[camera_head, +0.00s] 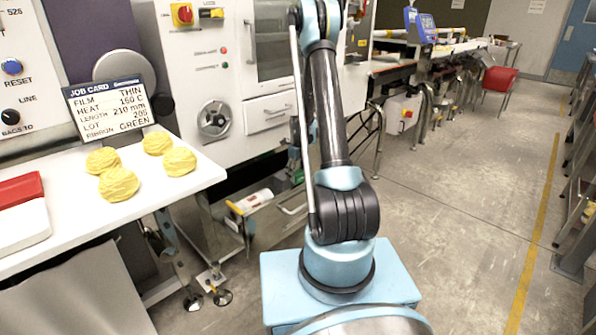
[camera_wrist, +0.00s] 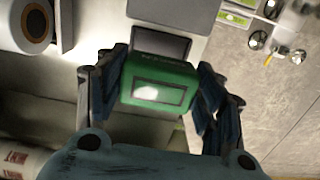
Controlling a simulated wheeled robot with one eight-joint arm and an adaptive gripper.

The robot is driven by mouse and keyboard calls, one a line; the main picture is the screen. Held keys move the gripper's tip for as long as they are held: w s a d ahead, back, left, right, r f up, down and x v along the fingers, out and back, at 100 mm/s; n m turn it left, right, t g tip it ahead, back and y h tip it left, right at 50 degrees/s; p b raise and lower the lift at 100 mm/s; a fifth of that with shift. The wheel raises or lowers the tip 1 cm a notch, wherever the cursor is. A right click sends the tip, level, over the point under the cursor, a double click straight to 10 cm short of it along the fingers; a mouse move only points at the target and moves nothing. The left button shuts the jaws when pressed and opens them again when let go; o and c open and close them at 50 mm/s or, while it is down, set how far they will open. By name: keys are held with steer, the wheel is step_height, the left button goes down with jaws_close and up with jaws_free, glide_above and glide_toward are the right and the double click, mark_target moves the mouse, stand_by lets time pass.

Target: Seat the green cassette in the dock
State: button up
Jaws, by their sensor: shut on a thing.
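The green cassette (camera_wrist: 158,84) is between the two fingers of my gripper (camera_wrist: 163,72) in the wrist view. It is a green block with a framed window, bright at its middle, and faint lettering on its upper face. A dark rectangular opening (camera_wrist: 160,44), which looks like the dock, lies just beyond the cassette in a pale panel. I cannot tell whether the cassette touches it or has entered it. In the head view my arm hides most of the gripper; only a small green patch, likely the cassette (camera_head: 297,177), shows left of the arm.
A roll with an orange core (camera_wrist: 37,25) is left of the opening. A white roll with red print (camera_head: 254,201) lies low by the machine. The job card (camera_head: 108,104) reads ribbon GREEN. Yellow rounds (camera_head: 119,184) are on the white table (camera_head: 150,210).

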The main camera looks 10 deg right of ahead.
steer(key=shift+f, duration=3.6)
steer(key=o, duration=1.3)
steer(key=shift+r, duration=0.1)
steer(key=r, duration=1.1)
steer(key=shift+s+d+r, duration=0.2)
steer(key=shift+s+r, duration=0.05)
steer(key=shift+r, duration=0.1)
